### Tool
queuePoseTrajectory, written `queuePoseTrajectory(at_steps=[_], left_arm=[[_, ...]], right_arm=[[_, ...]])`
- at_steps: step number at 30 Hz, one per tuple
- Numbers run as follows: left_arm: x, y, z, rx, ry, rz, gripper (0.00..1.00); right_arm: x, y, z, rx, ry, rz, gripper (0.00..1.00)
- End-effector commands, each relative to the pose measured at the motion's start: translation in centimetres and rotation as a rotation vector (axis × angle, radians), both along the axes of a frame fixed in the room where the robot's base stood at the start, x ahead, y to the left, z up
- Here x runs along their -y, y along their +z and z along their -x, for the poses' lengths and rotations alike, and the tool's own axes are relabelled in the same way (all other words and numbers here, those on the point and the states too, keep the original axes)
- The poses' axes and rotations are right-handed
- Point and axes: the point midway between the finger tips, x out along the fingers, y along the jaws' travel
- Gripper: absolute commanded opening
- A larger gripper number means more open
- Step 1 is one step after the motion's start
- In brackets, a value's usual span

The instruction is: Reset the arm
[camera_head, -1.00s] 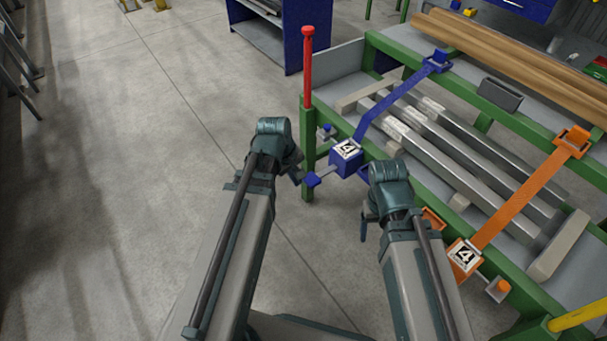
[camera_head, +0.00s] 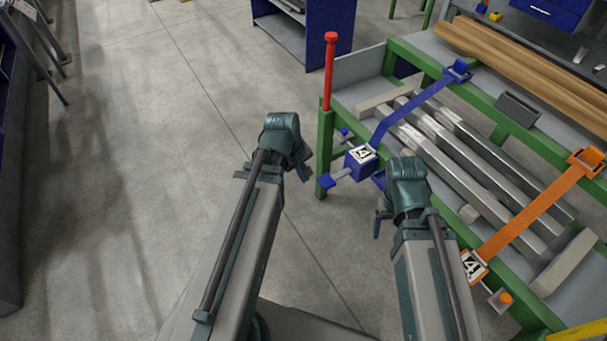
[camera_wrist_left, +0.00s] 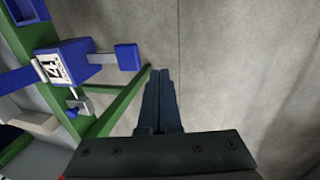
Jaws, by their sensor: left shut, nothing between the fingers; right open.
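My left gripper (camera_head: 304,172) shows only in part past its dark green wrist, left of the table's near corner. In the left wrist view its two dark fingers (camera_wrist_left: 160,78) are shut together with nothing between them, above bare floor. My right gripper (camera_head: 378,226) is open; it sits by the table's near side, mostly hidden behind its own wrist. Neither gripper is seen holding anything.
The green runout table (camera_head: 325,140) stands at right, with metal bars (camera_head: 450,155), wooden beams (camera_head: 520,65), a red post (camera_head: 329,70) and an orange clamp strap (camera_head: 530,212). A blue cabinet (camera_head: 325,25) stands behind.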

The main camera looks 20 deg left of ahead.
Motion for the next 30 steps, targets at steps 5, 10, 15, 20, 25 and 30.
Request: queuePoseTrajectory(at_steps=[5,10,15,20,25,30], left_arm=[[0.0,0.0,0.0,0.000,0.000,0.000,0.00],[0.1,0.2,0.0,0.000,-0.006,-0.001,0.00],[2.4,3.4,0.8,-0.019,-0.151,-0.044,0.00],[6.7,8.9,2.8,-0.058,-0.464,-0.132,0.00],[10.6,14.0,5.3,-0.103,-0.803,-0.224,0.00],[13.2,17.6,7.3,-0.140,-1.061,-0.290,0.00]], right_arm=[[0.0,0.0,0.0,0.000,0.000,0.000,0.76],[0.0,0.2,0.0,0.000,0.000,0.000,0.76],[0.0,3.6,0.0,0.000,0.000,0.000,0.76],[0.0,9.4,0.0,0.000,0.000,0.000,0.76],[0.0,14.7,0.0,0.000,-0.001,0.000,0.76],[0.0,18.3,0.0,0.000,-0.001,0.000,0.76]])
